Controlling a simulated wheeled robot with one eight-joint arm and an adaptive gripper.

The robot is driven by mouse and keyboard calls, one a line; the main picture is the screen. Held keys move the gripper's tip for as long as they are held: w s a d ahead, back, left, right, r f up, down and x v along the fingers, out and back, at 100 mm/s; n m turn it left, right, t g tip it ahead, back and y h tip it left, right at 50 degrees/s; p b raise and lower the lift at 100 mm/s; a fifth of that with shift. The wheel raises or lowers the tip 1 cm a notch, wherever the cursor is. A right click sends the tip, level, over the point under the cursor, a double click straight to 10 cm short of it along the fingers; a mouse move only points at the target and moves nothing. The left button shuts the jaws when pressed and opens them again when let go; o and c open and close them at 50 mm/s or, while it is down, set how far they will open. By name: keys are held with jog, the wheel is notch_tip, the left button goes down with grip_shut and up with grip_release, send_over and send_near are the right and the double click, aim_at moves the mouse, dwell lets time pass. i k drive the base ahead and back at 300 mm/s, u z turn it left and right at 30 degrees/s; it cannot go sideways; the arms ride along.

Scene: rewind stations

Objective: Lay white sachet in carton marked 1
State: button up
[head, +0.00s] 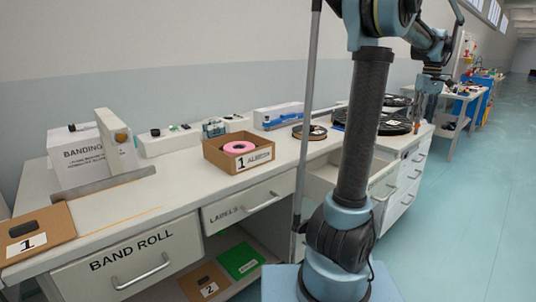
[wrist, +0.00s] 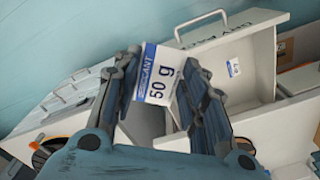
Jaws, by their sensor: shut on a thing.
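My gripper (wrist: 161,66) is shut on the white sachet (wrist: 158,88), which has a blue band and reads "50 g". The sachet sits between the fingers; its lower part is partly hidden by them. In the head view, an open brown carton (head: 225,160) with a "1" label stands on the bench and holds a pink roll (head: 239,147). A flatter brown cardboard piece (head: 58,222), also marked 1, lies at the bench's left end. In the head view my arm reaches up and right, away from both; the sachet cannot be made out there.
An open drawer (wrist: 262,70) lies behind the sachet in the wrist view, with a small blue-white label inside. A banding machine (head: 113,143) stands on the bench at left. Black reels (head: 392,125) lie at its right end. A brown carton marked 2 (head: 203,278) is on the lower shelf.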

aim_at(238, 146)
jog(key=z, duration=0.3)
jog(key=k, duration=1.1)
jog(key=u, duration=1.5)
jog(key=i, duration=1)
